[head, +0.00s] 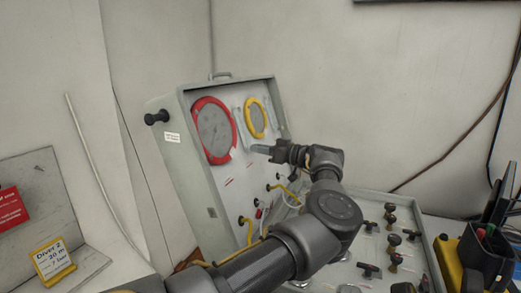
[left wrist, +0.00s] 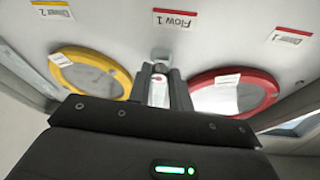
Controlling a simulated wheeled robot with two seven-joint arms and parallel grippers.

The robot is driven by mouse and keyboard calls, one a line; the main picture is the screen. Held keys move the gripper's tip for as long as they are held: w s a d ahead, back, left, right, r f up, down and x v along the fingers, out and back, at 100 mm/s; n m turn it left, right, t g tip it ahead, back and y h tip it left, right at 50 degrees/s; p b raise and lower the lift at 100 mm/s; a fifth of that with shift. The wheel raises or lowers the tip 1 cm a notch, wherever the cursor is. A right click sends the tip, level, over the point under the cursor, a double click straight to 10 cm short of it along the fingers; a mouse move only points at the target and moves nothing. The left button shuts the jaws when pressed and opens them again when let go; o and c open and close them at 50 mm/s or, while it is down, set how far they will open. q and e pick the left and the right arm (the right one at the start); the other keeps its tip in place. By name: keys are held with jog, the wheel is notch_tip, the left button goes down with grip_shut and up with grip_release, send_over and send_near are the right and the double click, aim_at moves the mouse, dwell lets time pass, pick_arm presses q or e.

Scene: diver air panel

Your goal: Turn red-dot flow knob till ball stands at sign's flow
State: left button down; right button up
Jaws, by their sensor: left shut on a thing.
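The yellow sign (head: 53,260) at lower left reads "Diver 2", 30 m and what looks like 7 lpm. The upright panel (head: 232,172) carries a red-rimmed gauge (head: 213,130) and a yellow-rimmed gauge (head: 255,117). My left gripper (head: 262,149) is at the panel between and below the gauges. In the left wrist view its fingers (left wrist: 161,90) are shut on a small pale piece with a red mark, which I take for the red-dot flow knob (left wrist: 159,91), below the upside-down "Flow 1" label (left wrist: 176,19). The flow ball cannot be made out. My right gripper is not in view.
A lower panel (head: 345,262) with several dark knobs lies in front of the upright one, partly behind my left arm. Yellow hoses (head: 250,232) hang at the upright panel's lower part. A yellow-black holder (head: 485,262) stands at right.

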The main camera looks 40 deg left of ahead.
pick_arm(q)
jog(key=shift+w+a+n+g+h+b, duration=0.15)
jog(key=shift+n+g+b, duration=0.4)
jog(key=shift+n, duration=0.85)
jog(key=shift+d+n+g+h+b, duration=0.1)
jog(key=shift+n+g+h+b, duration=0.3)
jog(key=shift+n, duration=1)
jog(key=shift+w+a+n+g+h+b, duration=0.1)
jog(key=shift+n+g+b, duration=0.5)
jog(key=shift+n, duration=1.1)
jog(key=c, duration=1.3)
grip_release()
jog(key=shift+r, duration=0.1)
